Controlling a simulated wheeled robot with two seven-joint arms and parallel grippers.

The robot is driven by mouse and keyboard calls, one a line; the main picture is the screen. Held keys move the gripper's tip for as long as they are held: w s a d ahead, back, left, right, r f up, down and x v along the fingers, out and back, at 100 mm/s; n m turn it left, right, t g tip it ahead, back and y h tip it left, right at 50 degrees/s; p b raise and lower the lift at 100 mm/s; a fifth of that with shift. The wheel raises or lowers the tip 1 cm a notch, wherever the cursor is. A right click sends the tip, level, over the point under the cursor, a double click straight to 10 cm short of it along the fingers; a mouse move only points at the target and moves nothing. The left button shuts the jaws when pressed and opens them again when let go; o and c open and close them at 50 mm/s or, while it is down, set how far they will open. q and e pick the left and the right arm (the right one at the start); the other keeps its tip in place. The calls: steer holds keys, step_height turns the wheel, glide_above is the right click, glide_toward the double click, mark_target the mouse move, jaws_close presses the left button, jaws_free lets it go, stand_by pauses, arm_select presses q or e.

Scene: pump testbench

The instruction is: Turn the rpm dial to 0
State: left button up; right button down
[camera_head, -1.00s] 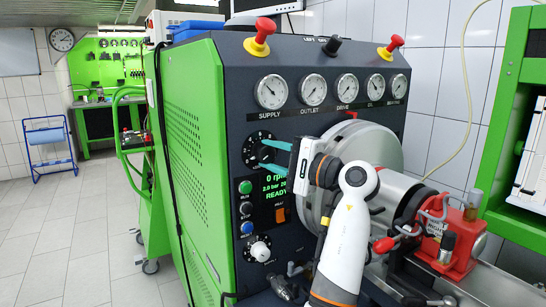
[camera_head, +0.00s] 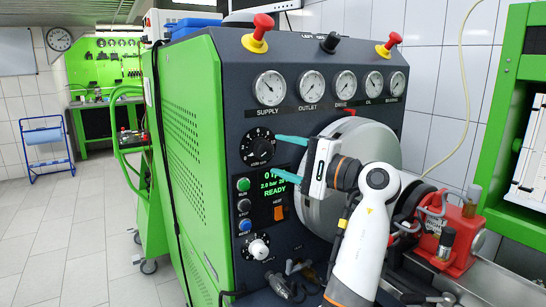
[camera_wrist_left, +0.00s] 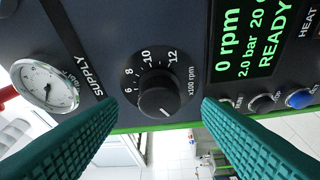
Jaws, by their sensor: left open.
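The rpm dial (camera_head: 258,147) is a black round knob with a white scale on the dark panel. In the left wrist view the knob (camera_wrist_left: 159,94) shows 6, 8, 10, 12 and "x100 rpm". Its white mark points down and slightly right there; the number at the mark cannot be read. The display (camera_wrist_left: 242,38) reads 0 rpm, 2.0 bar and READY. My left gripper (camera_head: 279,154) is open and empty, its teal fingers apart, just right of the dial in the head view and clear of it. My right gripper is not in view.
Pressure gauges (camera_head: 312,89) line the panel above. Green, black and blue buttons (camera_head: 244,204) and a white knob (camera_head: 259,249) sit below the dial. A large metal disc (camera_head: 365,145) stands right behind my left arm. Red-yellow stop buttons (camera_head: 256,35) are on top.

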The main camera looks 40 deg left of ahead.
arm_select(q)
steer(key=d+b, duration=0.1)
steer(key=d, duration=0.7)
steer(key=shift+w+f, duration=0.25)
steer(key=shift+w, duration=0.2)
steer(key=shift+f, duration=0.1)
